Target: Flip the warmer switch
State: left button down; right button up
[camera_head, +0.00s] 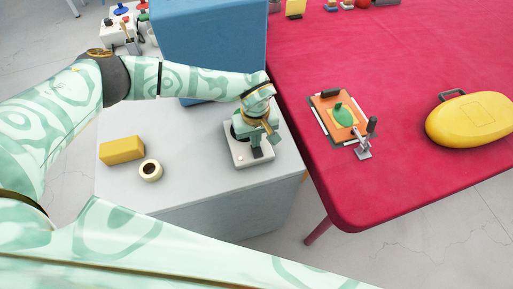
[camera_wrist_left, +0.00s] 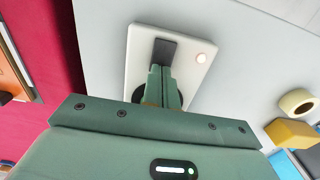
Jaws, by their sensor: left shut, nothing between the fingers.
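The warmer (camera_head: 240,158) is a small white box on the grey cabinet top, near its right edge. It also shows in the left wrist view (camera_wrist_left: 141,45). A dark rectangular switch (camera_wrist_left: 165,47) sits on its top, with a small pale round light (camera_wrist_left: 201,57) beside it that looks lit. A round dark plate is mostly hidden under my gripper. My left gripper (camera_head: 262,139) is shut and empty, pointing down over the warmer. In the left wrist view its fingertips (camera_wrist_left: 161,70) are right at the switch's near end; I cannot tell whether they touch it.
A yellow block (camera_head: 122,150) and a tape roll (camera_head: 150,170) lie left on the cabinet top (camera_head: 200,180). A blue box (camera_head: 205,45) stands behind.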

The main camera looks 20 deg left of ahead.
pick_arm(q)
jog(key=shift+f, duration=0.45)
notch_tip(320, 180, up, 7)
jog(key=p, duration=0.5)
jog(key=shift+r, duration=0.1)
dwell(0.6)
